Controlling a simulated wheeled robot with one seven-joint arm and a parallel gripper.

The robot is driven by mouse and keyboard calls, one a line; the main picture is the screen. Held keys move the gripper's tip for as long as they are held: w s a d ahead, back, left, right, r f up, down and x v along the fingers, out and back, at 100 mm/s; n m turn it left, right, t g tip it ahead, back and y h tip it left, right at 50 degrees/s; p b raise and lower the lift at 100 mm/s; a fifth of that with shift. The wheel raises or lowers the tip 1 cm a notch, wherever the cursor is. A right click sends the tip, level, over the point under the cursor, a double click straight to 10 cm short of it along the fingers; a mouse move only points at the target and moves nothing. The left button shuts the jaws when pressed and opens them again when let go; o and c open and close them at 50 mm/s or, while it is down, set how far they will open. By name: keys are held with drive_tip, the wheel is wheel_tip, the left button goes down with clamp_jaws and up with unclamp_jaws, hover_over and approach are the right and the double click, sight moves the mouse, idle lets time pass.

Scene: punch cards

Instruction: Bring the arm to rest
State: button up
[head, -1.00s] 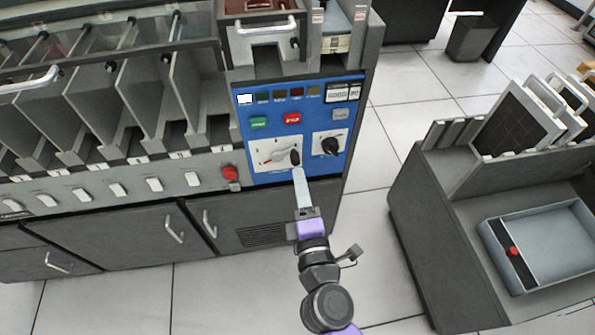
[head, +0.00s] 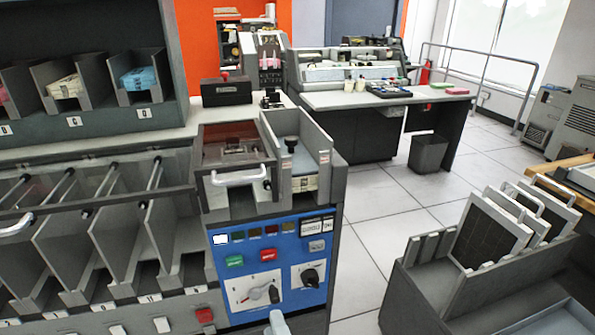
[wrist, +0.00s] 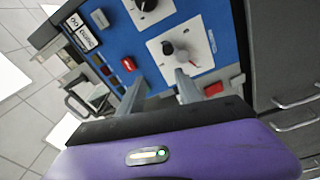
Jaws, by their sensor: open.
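My gripper (wrist: 160,90) is open in the wrist view, its two grey fingers apart with nothing between them. The fingers point at the blue control panel (wrist: 215,28) of the card machine. A dial with a dark lever knob (wrist: 168,48) on a white plate lies just beyond the fingertips; I cannot tell whether a finger touches it. In the head view only the tip of my gripper (head: 278,322) shows at the bottom edge, below the panel (head: 216,290). The lever dial (head: 255,293) there has its dark knob at the right. The rest of my arm is out of view.
A second knob (head: 310,277) and green and red buttons sit on the panel. Card bins (head: 100,250) stand to the left. Open tiled floor (head: 375,235) lies between.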

drive_tip(key=s+d+r+m+g+h, duration=0.1)
drive_tip(key=s+d+m+h, duration=0.2)
drive_tip(key=s+d+m, duration=1.05)
drive_tip(key=s+d+r+m+g+h, duration=0.15)
drive_tip(key=s+d+m+h, duration=0.35)
drive_tip(key=s+d, duration=0.95)
drive_tip(key=s+a+r+p, duration=0.1)
drive_tip(key=a+r+p, duration=0.1)
drive_tip(key=r+p, duration=0.4)
drive_tip(key=s+a+r+y+p, duration=0.1)
drive_tip(key=s+r+p, duration=0.1)
drive_tip(key=r+p, duration=0.5)
drive_tip(key=shift+a+r+m+y+p, duration=0.2)
drive_tip(key=shift+a+m+y+p, duration=0.1)
drive_tip(key=shift+a+m+p, duration=0.15)
